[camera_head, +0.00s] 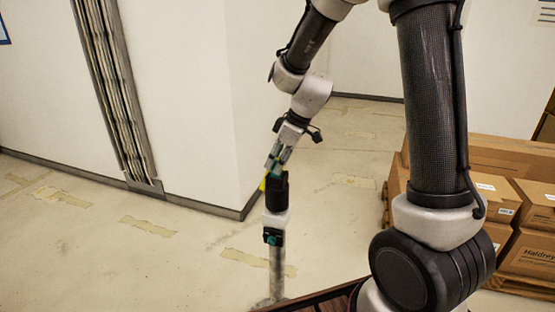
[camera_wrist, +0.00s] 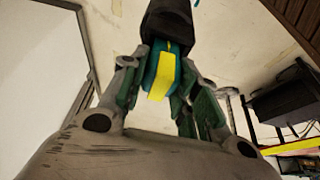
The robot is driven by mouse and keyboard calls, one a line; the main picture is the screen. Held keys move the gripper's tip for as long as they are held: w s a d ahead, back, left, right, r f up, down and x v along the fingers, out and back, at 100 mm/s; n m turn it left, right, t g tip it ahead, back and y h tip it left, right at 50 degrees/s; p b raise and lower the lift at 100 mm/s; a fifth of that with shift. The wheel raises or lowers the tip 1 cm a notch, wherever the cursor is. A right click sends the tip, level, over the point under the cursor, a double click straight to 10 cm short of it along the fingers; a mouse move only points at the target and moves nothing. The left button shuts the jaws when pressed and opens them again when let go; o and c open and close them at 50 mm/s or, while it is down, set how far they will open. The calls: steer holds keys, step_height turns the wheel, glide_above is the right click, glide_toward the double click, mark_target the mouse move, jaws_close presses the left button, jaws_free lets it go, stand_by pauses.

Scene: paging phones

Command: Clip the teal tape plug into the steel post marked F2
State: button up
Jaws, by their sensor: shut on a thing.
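The teal plug (camera_wrist: 162,60), with a yellow tape strip (camera_wrist: 160,82) across it, sits between my gripper's fingers in the wrist view. My gripper (camera_wrist: 158,80) is shut on it. In the head view my gripper (camera_head: 277,160) points down at the top of an upright steel post (camera_head: 276,275). A black head (camera_head: 277,193) tops the post, above a white collar (camera_head: 275,221). The plug is right at the black head; I cannot tell if it is seated. A bit of yellow shows left of the head. No F2 mark is legible.
A black bracket with teal (camera_head: 272,237) is on the post below the collar. Stacked cardboard boxes (camera_head: 475,155) stand at the right. A white wall corner (camera_head: 238,120) is behind the post. The floor left of the post is clear apart from worn tape patches.

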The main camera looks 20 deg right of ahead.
steer(key=shift+r, duration=0.1)
stand_by(0.3)
steer(key=shift+r, duration=0.6)
steer(key=shift+f, duration=0.8)
stand_by(0.6)
steer(key=o, duration=0.7)
steer(key=shift+o, duration=0.2)
steer(key=v, duration=1.1)
